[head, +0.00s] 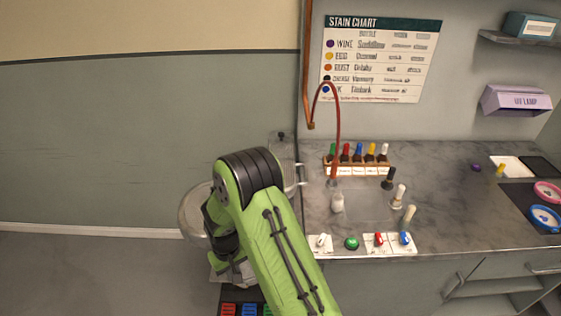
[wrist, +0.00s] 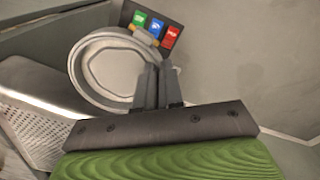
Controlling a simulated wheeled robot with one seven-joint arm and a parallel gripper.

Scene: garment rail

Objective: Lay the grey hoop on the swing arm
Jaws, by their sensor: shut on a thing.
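The grey hoop (wrist: 76,66) is a pale round ring in the wrist view, with small orange-tan fittings on its far rim. My gripper (wrist: 158,68) is shut on the near right part of its rim; the exact contact is partly hidden by the fingers. In the head view the hoop (head: 186,212) shows partly behind my green arm, and my fingertips are hidden. A perforated metal board (wrist: 32,112), which looks like the swing arm, lies at the left in the wrist view, beside and below the hoop. It also shows behind my arm in the head view (head: 284,150).
A dark panel with green, blue and red cards (wrist: 155,29) lies beyond the hoop. The floor at the left is clear.

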